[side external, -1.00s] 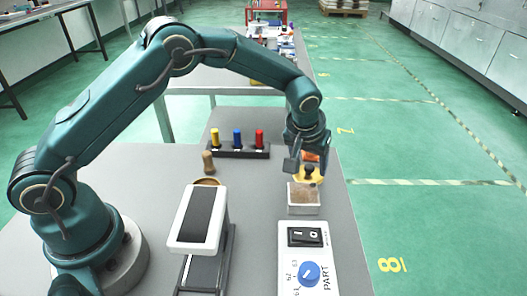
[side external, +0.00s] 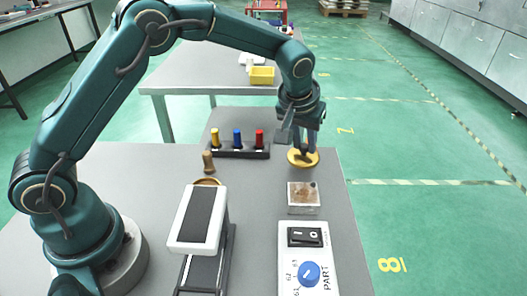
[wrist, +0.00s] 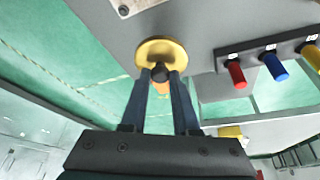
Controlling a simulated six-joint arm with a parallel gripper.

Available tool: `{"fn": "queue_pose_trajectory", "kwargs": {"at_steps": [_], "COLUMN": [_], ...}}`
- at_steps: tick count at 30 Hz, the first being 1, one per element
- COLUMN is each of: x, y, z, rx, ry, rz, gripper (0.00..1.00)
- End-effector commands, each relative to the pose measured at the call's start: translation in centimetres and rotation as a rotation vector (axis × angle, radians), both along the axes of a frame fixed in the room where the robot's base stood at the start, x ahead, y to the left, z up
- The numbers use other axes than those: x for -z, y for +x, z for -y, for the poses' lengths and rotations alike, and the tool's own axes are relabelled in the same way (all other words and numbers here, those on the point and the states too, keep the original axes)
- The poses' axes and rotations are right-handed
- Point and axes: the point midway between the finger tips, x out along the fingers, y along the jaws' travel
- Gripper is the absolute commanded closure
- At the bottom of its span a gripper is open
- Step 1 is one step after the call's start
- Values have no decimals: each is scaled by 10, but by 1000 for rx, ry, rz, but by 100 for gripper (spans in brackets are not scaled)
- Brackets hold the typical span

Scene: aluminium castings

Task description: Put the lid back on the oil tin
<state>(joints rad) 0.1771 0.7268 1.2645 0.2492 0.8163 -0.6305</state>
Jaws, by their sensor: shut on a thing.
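How high the lid is above the table is hard to tell. A round brass-coloured rim (side external: 208,181) shows to the left, mostly hidden behind a white-framed device. It may be the oil tin, but I cannot tell for sure.
A pale square box (side external: 303,198) stands in front of the lid, with a switch panel (side external: 305,262) nearer. The white-framed device (side external: 197,218) is at the middle front. A small wooden peg (side external: 208,161) stands behind the rim, near a rack (side external: 238,149) of coloured handles.

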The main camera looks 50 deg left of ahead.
Motion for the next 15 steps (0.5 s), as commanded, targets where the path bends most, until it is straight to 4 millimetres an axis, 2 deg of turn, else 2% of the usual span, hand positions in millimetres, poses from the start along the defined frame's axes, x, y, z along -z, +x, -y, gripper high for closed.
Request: {"fn": "queue_pose_trajectory", "kwargs": {"at_steps": [9,15], "x": [-40,-54], "y": [-21,-29], "z": [-63,-87], "rx": [-7,-4], "ry": [0,-1], "rz": [4,3], "gripper": [100,100]}}
